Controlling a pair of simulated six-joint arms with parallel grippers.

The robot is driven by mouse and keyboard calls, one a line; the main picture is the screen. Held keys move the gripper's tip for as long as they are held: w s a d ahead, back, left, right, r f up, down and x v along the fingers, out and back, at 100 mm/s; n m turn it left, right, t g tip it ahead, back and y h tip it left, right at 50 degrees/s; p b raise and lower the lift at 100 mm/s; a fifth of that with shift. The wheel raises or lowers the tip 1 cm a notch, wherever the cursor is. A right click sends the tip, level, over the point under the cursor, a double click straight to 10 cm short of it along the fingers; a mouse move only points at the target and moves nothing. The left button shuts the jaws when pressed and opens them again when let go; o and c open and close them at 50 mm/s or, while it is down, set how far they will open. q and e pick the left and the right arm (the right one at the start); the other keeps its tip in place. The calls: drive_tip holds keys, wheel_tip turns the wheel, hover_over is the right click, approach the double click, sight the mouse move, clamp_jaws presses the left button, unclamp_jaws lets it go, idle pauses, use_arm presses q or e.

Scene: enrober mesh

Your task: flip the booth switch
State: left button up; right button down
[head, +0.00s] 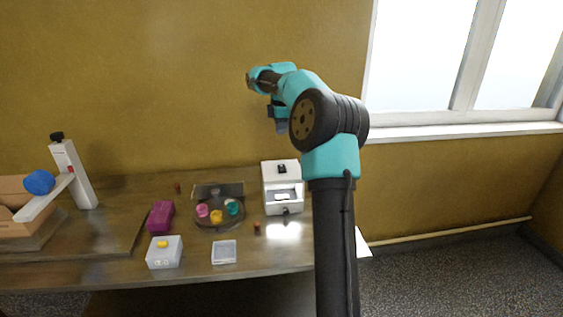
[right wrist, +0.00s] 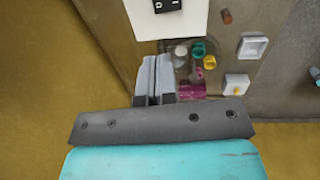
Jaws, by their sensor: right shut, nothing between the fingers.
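The booth is a white box (head: 270,199) at the right end of the table, with an opening in its front. A small black switch (head: 282,169) sits on its top; whether it is on or off is too small to tell. In the right wrist view the switch (right wrist: 167,5) is partly cut by the top edge, on the white booth top (right wrist: 150,24). My right gripper (head: 280,127) hangs high above the booth, near the back wall, clear of it. Its fingers (right wrist: 155,78) are shut and empty. My left gripper is in neither view.
A round dark turntable (head: 218,224) with pink, yellow and teal pieces stands left of the booth. A magenta block (head: 160,216), a white box with a yellow button (head: 164,254) and a pale tray (head: 224,252) lie nearby. A white post (head: 75,175) stands far left.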

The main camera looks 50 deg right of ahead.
sight(281, 166)
drive_tip(key=shift+f, duration=0.1)
drive_tip(key=f, duration=0.9)
drive_tip(key=w+d+f, duration=0.1)
drive_tip(key=f, duration=0.3)
drive_tip(key=shift+w+d+f, duration=0.1)
drive_tip(key=shift+f, duration=0.25)
